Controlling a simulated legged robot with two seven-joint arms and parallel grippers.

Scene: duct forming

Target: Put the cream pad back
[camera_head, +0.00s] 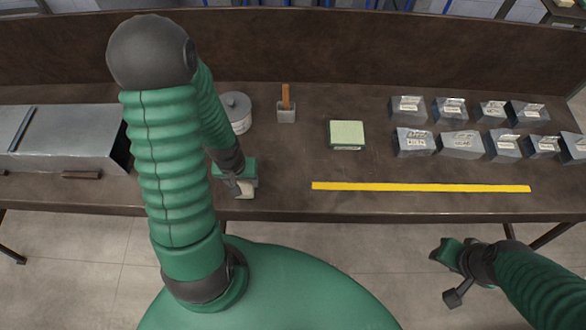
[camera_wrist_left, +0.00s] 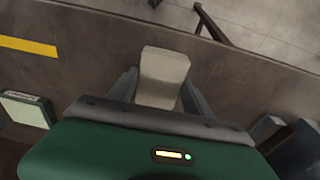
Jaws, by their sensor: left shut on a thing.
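The cream pad (camera_wrist_left: 163,75) is a small pale block held between the two grey fingers of my left gripper (camera_wrist_left: 162,92) in the left wrist view. In the head view my left gripper (camera_head: 243,187) is near the front edge of the bench, left of the yellow strip, with the cream pad (camera_head: 246,192) at its tip. Whether the pad touches the bench is hard to tell.
A pale green-topped block (camera_head: 347,134) sits mid-bench (camera_head: 290,160), behind the yellow strip (camera_head: 420,187). A grey lidded can (camera_head: 237,112) and a small cup with an orange-brown stick (camera_head: 287,110) stand behind my left gripper. Several labelled metal bins (camera_head: 460,145) fill the right; a metal duct (camera_head: 65,138) lies left.

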